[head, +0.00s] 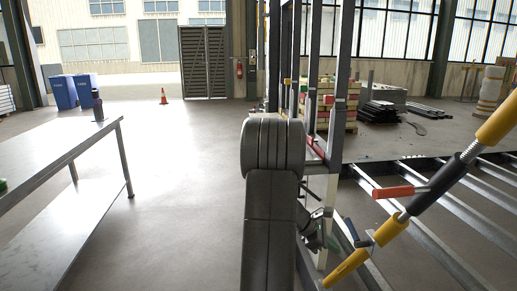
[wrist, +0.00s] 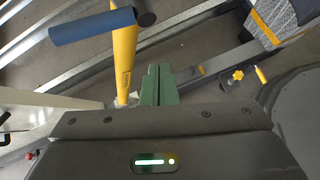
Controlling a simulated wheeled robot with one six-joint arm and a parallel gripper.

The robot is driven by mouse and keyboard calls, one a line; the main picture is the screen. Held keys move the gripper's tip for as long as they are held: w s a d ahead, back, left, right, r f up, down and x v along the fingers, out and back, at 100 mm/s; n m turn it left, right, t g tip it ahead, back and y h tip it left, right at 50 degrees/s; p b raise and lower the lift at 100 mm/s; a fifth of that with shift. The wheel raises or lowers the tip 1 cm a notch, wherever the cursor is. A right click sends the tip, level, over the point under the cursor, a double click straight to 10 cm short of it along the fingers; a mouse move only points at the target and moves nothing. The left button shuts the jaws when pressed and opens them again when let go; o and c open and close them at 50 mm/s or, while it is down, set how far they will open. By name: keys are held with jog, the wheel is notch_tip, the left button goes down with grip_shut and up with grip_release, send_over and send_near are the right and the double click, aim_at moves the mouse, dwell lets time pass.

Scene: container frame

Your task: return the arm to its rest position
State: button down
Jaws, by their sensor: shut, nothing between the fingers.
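My arm rises dark grey in the middle of the head view, with its lower links running down to the bottom edge. My gripper shows in the wrist view as two green fingers (wrist: 158,84) pressed together, with nothing between them.
An upright metal frame (head: 342,85) stands just right of my arm. A grey table (head: 62,148) is at left. The floor between table and arm is clear.

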jog(key=shift+s+d+f+m+g+y+b, duration=0.2)
jog(key=shift+s+d+m+y+b, duration=0.25)
jog(key=shift+s+d+m+y, duration=0.4)
jog(key=shift+s+d+f+m+g+y+b, duration=0.1)
jog(key=shift+s+d+f+m+y+b, duration=0.25)
jog(key=shift+s+m, duration=0.5)
jog(key=shift+s+r, duration=0.2)
